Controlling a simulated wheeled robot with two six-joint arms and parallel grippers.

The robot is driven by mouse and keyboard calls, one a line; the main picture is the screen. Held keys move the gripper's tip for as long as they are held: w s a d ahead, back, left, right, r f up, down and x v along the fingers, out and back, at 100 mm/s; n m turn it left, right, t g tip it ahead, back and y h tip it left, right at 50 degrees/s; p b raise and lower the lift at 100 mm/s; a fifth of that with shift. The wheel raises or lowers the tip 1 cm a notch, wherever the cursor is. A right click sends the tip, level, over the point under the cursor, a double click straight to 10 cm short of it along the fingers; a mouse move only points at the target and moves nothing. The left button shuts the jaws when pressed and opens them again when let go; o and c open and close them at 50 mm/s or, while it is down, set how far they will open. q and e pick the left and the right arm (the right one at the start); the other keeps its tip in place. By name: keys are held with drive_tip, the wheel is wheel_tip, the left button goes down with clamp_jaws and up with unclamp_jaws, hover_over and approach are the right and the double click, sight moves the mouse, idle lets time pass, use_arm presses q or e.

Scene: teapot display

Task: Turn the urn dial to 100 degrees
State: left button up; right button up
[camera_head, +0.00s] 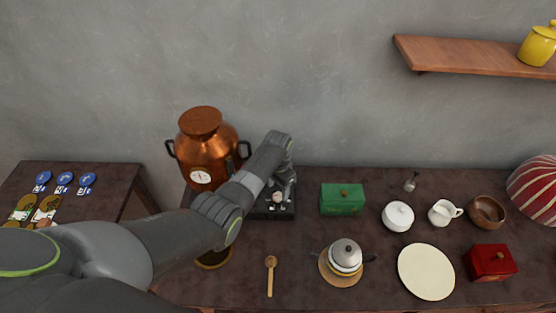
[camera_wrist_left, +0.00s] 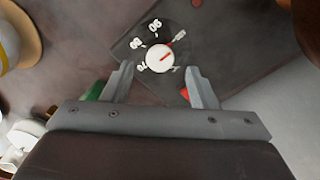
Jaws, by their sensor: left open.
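The copper urn (camera_head: 203,150) stands at the back left of the table, with a round white gauge on its front. Beside it a dark panel (camera_head: 284,213) carries the white dial (camera_head: 277,197). In the left wrist view the dial (camera_wrist_left: 159,58) has a red pointer aimed up and right, roughly toward the 100 side; the exact reading is unclear. Numbers for 70, 80 and 90 sit around its left and top. My left gripper (camera_wrist_left: 162,84) is open, its fingertips just below the dial in that view, and holds nothing. My right gripper is out of view.
A green box (camera_head: 342,200) stands right of the panel. A teapot (camera_head: 345,257) on a coaster and a wooden spoon (camera_head: 270,275) lie nearer. A plate (camera_head: 426,271), white pot (camera_head: 398,217) and red box (camera_head: 490,262) are farther right. My left arm covers part of the table.

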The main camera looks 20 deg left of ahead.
sight(278, 196)
use_arm(q)
wheel_tip(278, 196, up, 14)
drive_tip(key=shift+b, duration=0.4)
drive_tip(key=shift+s+f, duration=0.1)
idle(0.4)
